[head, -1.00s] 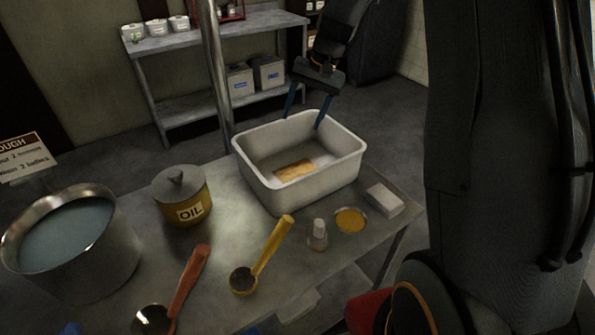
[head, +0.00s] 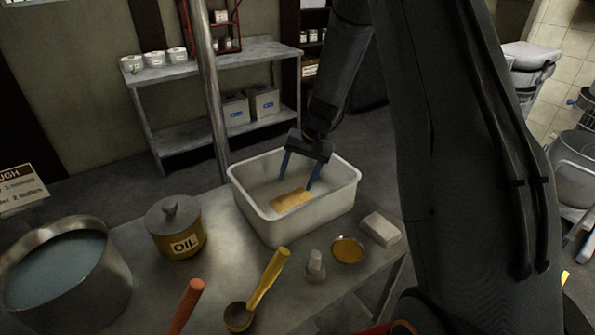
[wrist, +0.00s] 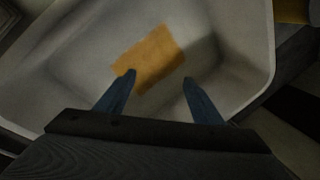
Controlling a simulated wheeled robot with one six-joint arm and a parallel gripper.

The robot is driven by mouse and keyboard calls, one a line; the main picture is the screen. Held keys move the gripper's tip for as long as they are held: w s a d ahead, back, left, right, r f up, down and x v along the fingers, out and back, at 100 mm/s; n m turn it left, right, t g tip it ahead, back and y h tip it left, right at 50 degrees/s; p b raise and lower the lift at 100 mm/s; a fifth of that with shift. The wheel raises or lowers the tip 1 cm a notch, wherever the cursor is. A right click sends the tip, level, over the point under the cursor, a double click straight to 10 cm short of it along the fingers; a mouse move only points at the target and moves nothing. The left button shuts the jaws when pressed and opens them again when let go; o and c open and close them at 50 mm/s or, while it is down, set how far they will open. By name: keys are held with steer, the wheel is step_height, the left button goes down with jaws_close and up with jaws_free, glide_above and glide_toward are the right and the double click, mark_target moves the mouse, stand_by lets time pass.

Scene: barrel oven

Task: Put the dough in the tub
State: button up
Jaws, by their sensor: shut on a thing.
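The pale rectangular tub (head: 243,202) stands on the metal table in the head view. A flat orange-tan slab (head: 293,200) lies in it; I cannot tell whether this is the dough, and no other dough shows. My gripper (head: 300,184) reaches down inside the tub at the slab. The wrist view shows my gripper (wrist: 159,77) with its blue fingertips apart, at the near edge of the slab (wrist: 150,58). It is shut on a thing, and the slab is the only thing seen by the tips. Their contact is hard to see.
A steel pot (head: 62,268) of bluish liquid, an oil can (head: 176,230), a yellow-handled ladle (head: 262,282), a small shaker (head: 315,266), a round yellow dish (head: 347,250) and a white block (head: 380,229) stand around the tub. A steel pole (head: 208,90) rises behind the table.

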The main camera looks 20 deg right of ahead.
steer(key=shift+w+f+p, duration=0.1)
steer(key=shift+f+p, duration=0.4)
steer(key=shift+f, duration=1.4)
steer(key=shift+f, duration=0.1)
steer(key=o, duration=1.9)
steer(key=shift+o, duration=0.2)
steer(key=b+v, duration=0.4)
steer(key=v, duration=0.8)
steer(key=s+a, duration=0.1)
steer(key=s, duration=0.3)
steer(key=s+a+n+h, duration=0.1)
steer(key=s, duration=0.2)
steer(key=s+a+n, duration=0.1)
steer(key=s, duration=0.3)
steer(key=shift+s+r+h, duration=0.3)
steer(key=shift+r, duration=0.1)
steer(key=s+a+n+h, duration=0.1)
steer(key=s+n, duration=0.2)
steer(key=s, duration=0.9)
steer(key=shift+s+f, duration=0.3)
steer(key=shift+f, duration=0.05)
steer(key=shift+a, duration=0.1)
